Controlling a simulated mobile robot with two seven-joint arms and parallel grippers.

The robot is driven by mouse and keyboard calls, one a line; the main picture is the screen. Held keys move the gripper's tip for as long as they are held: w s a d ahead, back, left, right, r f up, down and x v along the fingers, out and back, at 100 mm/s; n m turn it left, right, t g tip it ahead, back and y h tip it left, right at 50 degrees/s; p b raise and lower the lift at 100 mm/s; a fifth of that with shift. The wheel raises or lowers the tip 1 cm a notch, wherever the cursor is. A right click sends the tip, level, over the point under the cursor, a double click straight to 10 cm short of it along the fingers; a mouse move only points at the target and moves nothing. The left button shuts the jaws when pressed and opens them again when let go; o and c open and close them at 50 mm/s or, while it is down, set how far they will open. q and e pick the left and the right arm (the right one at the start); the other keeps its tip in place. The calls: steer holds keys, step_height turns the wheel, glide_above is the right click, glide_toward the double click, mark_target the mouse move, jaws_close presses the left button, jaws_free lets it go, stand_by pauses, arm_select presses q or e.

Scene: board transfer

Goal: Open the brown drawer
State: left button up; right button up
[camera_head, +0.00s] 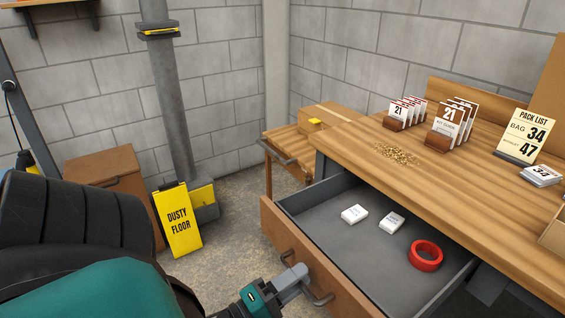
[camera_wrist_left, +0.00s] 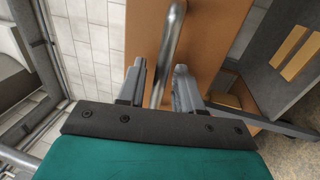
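The brown drawer (camera_head: 348,291) under the wooden workbench stands pulled out, its grey inside showing. Inside lie two white labelled boxes (camera_head: 354,214) (camera_head: 391,222) and a red tape roll (camera_head: 425,256). A grey bar handle (camera_head: 318,299) is on its front. My left gripper (camera_head: 302,273) is at this handle. In the left wrist view the handle (camera_wrist_left: 171,45) runs down between the fingers (camera_wrist_left: 160,86), with a gap visible beside it, so the fingers look open around it. Whether one finger touches the bar I cannot tell. My right gripper is not in view.
The benchtop (camera_head: 400,185) holds number cards (camera_head: 450,120), a pack list sign (camera_head: 525,137) and spilled grains (camera_head: 397,154). A smaller wooden table (camera_head: 290,147) with a carton stands behind. A yellow "dusty floor" sign (camera_head: 178,220) stands by a grey column (camera_head: 170,100). Floor between is clear.

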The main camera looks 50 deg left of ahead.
arm_select(q)
steer(key=v, duration=1.2)
steer(key=shift+s, duration=0.4)
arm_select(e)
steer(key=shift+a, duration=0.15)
arm_select(q)
steer(key=shift+a+f, duration=0.1)
